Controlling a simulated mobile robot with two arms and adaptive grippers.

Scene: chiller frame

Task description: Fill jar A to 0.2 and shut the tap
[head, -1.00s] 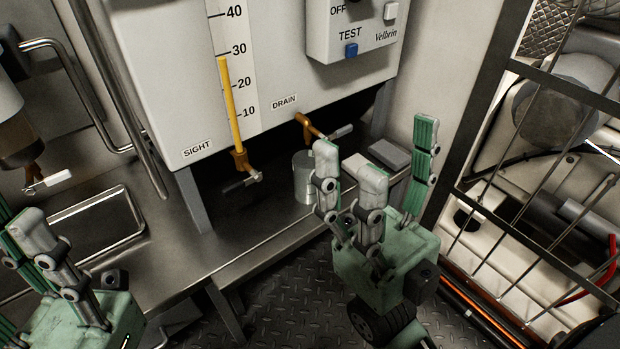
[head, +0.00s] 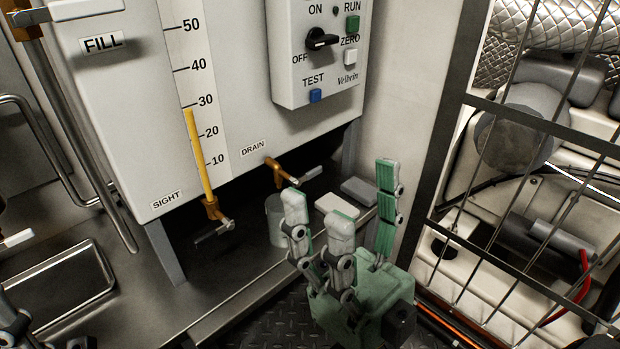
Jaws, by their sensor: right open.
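No jar in the head view shows a readable letter, so I cannot tell which is jar A. A grey cup-like jar (head: 275,222) stands on the steel shelf below the brass drain tap (head: 280,171), whose pale lever points right. The brass sight tap (head: 212,208) is under the yellow sight column, which reaches a little below 30. My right gripper (head: 348,195) is open and empty, in front and to the right of the jar, apart from it. Only small parts of my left gripper (head: 15,325) show at the lower left; its jaws are cut off.
A white switch box (head: 312,95) hangs on the cabinet above the drain. A pale block (head: 337,203) and a grey block (head: 361,190) lie right of the jar. A steel tray (head: 60,285) is at left. A barred metal frame (head: 448,150) stands at right.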

